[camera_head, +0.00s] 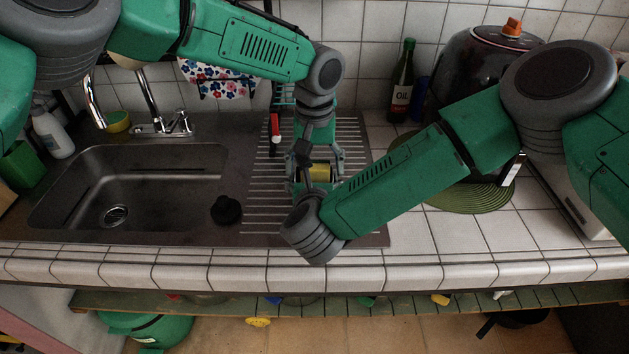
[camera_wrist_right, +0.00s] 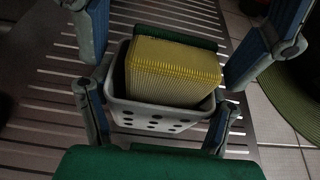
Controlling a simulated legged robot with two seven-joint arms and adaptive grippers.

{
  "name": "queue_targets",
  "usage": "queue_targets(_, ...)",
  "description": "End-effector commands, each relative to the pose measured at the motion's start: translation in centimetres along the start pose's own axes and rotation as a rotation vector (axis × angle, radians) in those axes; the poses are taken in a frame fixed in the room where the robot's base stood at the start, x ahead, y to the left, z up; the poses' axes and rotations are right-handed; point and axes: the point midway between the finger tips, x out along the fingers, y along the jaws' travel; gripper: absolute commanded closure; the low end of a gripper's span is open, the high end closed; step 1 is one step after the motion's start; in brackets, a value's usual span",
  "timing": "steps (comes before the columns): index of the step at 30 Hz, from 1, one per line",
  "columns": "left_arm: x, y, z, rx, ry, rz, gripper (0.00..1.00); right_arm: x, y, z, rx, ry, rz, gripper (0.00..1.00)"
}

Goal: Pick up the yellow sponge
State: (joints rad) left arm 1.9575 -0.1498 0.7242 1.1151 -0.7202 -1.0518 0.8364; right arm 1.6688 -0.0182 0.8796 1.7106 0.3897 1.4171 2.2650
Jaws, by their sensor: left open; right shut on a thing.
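The yellow sponge (camera_wrist_right: 172,70) stands upright in a white, perforated caddy (camera_wrist_right: 155,115), with a dark green layer behind it. In the head view, the sponge (camera_head: 322,172) is a small yellow patch on the drainboard, partly hidden by my grippers. My right gripper (camera_wrist_right: 158,108) has blue and grey fingers against the left and right sides of the caddy. It is shut on the caddy, not on the sponge. My left gripper (camera_head: 316,157) comes down from behind the sponge, open around that spot.
The sink (camera_head: 150,185) lies left, with a black stopper (camera_head: 226,210) near its right edge. A red-handled brush (camera_head: 274,130) stands behind the drainboard (camera_head: 265,205). An oil bottle (camera_head: 402,85) and a green round mat (camera_head: 470,196) are right. White tiles (camera_head: 425,240) in front are clear.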

Motion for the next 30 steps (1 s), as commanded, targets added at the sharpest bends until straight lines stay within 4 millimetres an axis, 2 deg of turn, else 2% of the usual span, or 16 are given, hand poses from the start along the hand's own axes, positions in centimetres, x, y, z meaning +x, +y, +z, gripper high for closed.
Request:
queue_targets(4, 0.0, 0.0, 0.0, 0.0, 0.0, 0.0, 0.24, 0.0, 0.0, 0.0, 0.0, 0.0, 0.001, 0.59)
queue_targets(5, 0.0, 0.0, 0.0, 0.0, -0.001, 0.0, 0.31, 0.0, 0.0, 0.0, 0.0, 0.0, 0.001, 0.59)
queue_targets(6, 0.0, 0.0, 0.0, 0.0, -0.001, 0.0, 0.45, 0.0, 0.0, 0.0, 0.0, 0.0, 0.001, 0.59)
queue_targets(8, 0.0, 0.0, 0.0, 0.0, -0.001, 0.0, 0.66, 0.0, 0.0, 0.0, 0.0, 0.0, 0.001, 0.59)
queue_targets(9, 0.0, 0.0, 0.0, 0.0, -0.001, 0.0, 0.69, 0.0, 0.0, 0.0, 0.0, 0.0, 0.001, 0.59)
queue_targets(20, -0.5, 0.0, 0.0, 0.0, -0.001, 0.0, 0.69, 0.0, 0.0, 0.0, 0.0, 0.0, 0.001, 0.59)
queue_targets(23, -1.8, 0.0, 0.0, -0.001, 0.002, -0.001, 0.69, 0.0, 0.0, 0.0, 0.0, -0.001, 0.001, 0.59)
queue_targets(30, -6.7, 0.0, -0.1, 0.0, 0.004, -0.001, 0.69, 0.0, 0.0, 0.0, 0.0, 0.0, 0.001, 0.59)
